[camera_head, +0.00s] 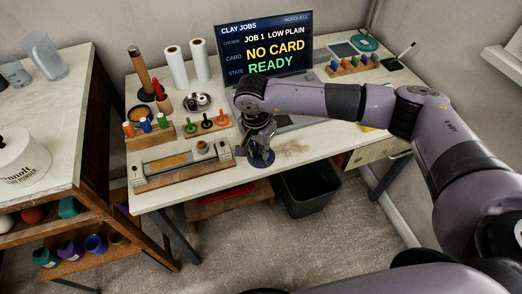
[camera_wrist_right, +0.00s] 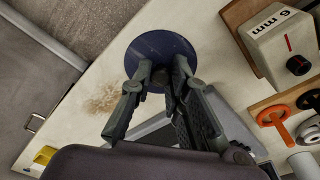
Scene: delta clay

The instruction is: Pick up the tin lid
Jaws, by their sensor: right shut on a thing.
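The tin lid, a round dark blue disc, shows in the head view (camera_head: 261,161) at the front edge of the workbench, under my right gripper (camera_head: 262,149). In the right wrist view the lid (camera_wrist_right: 160,46) lies just beyond my right gripper (camera_wrist_right: 163,80), whose fingers are closed together at its near side, on a small knob. The fingers hide part of the lid. I cannot tell whether the lid touches the bench top. My left gripper is not in view.
A roller board (camera_head: 182,168) and a rack of coloured tools (camera_head: 207,124) stand left of my right gripper. A monitor (camera_head: 265,46) reads "NO CARD READY". A dark bin (camera_head: 305,192) is below the bench. Bare bench with a brown smudge (camera_head: 292,147) lies to the right.

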